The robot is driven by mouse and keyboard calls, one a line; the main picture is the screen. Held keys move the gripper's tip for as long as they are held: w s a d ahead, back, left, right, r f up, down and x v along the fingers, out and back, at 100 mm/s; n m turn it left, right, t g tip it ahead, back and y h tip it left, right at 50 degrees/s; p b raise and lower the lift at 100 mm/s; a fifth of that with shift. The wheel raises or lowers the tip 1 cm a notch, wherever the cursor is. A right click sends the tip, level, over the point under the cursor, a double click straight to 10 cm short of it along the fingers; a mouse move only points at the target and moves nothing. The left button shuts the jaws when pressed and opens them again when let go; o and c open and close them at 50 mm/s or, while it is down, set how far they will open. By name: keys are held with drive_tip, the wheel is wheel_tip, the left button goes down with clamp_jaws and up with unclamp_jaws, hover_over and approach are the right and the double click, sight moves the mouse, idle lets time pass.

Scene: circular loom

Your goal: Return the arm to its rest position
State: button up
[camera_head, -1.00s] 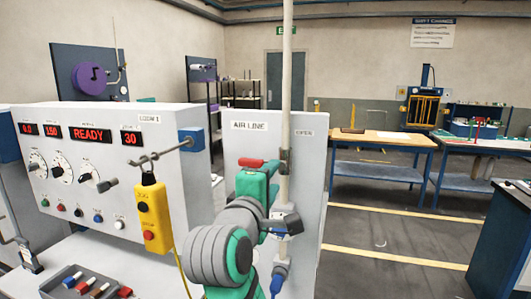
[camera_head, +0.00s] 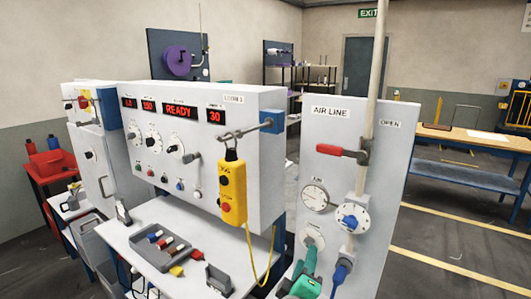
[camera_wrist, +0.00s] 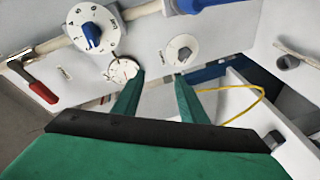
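My green arm shows at the bottom of the head view (camera_head: 305,278), low in front of the white air line panel. In the wrist view my gripper (camera_wrist: 159,78) has its two green fingers apart with nothing between them. The panel's gauge (camera_wrist: 122,69) and dials lie beyond the fingertips. I cannot tell from the frames how close the fingertips are to the panel. The red valve handle (camera_head: 342,152) points left, roughly level, off the upright pipe; it also shows at the left of the wrist view (camera_wrist: 40,92).
The control console (camera_head: 180,150) reads READY and has a yellow pendant (camera_head: 232,190) hanging at its right. A grey tray (camera_head: 146,250) with small coloured pieces lies on the white shelf below. A blue-framed bench (camera_head: 465,180) stands at the back right. Open floor lies right of the panel.

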drive_tip(key=s+a+f+m+y, duration=0.2)
drive_tip(key=s+a+f, duration=0.2)
drive_tip(key=s+f, duration=0.6)
drive_tip(key=s+a+f+m+y, duration=0.2)
drive_tip(key=s+a+f, duration=0.3)
drive_tip(key=s+f, duration=0.5)
drive_tip(key=s+f+m, duration=0.2)
drive_tip(key=s, duration=1)
drive_tip(key=s+a+f+m+g+y, duration=0.1)
drive_tip(key=s+f+m, duration=0.1)
drive_tip(key=s, duration=1)
drive_tip(key=shift+a+f+m, duration=0.25)
drive_tip(key=shift+f+m, duration=0.05)
drive_tip(key=shift+m, duration=0.3)
